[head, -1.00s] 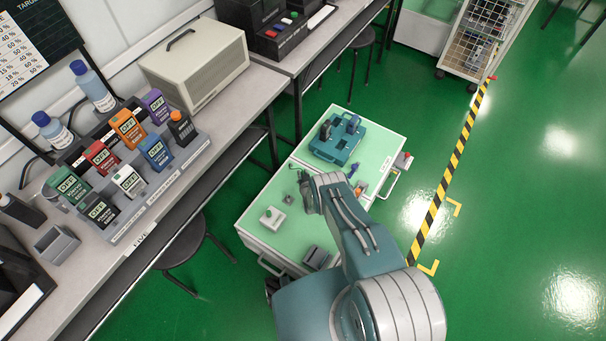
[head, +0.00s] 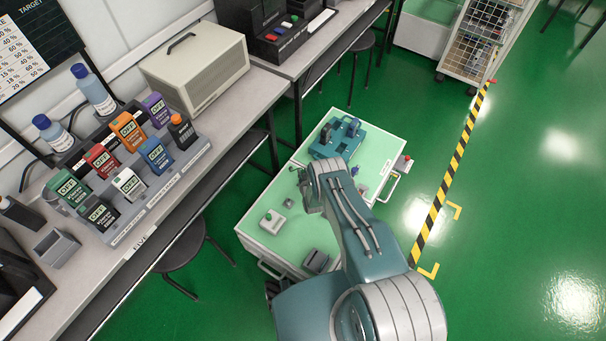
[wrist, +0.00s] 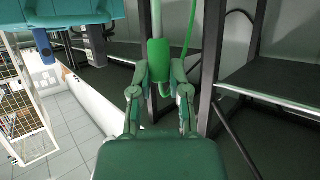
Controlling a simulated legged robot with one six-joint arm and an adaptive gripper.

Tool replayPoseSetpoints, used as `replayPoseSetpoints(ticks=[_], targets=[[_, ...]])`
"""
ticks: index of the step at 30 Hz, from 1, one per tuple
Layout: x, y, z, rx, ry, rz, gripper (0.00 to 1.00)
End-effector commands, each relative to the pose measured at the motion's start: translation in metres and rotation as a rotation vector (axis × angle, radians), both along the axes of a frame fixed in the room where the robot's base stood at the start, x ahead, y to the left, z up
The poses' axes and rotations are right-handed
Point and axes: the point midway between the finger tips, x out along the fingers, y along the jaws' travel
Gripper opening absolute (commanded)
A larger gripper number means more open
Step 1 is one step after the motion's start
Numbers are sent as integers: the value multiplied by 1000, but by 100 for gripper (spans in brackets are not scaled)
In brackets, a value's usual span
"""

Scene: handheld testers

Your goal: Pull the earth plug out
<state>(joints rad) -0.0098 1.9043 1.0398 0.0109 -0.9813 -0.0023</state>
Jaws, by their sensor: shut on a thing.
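The green earth plug (wrist: 158,62) is between the fingertips of my gripper (wrist: 160,76) in the wrist view. The gripper is shut on it, and a green cable loops up from it. Part of a teal body (wrist: 75,14) shows at the upper left of the wrist view, apart from the plug. I cannot make out a socket at the plug's end.
The cart top (head: 262,201) carries a pale box with a green button (head: 271,222) and a grey holder (head: 316,261). My forearm hides part of the cart. A bench with several handheld testers stands left, with a black stool (head: 182,247) beside it. Green floor is clear on the right.

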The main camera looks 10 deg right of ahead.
Motion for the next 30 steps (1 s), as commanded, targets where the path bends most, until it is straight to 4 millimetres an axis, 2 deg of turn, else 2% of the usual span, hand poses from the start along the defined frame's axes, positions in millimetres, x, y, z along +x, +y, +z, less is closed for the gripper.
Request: replayPoseSetpoints(ticks=[24,30], targets=[[0,0,28,0,0,0,0],[0,0,30,0,0,0,0]])
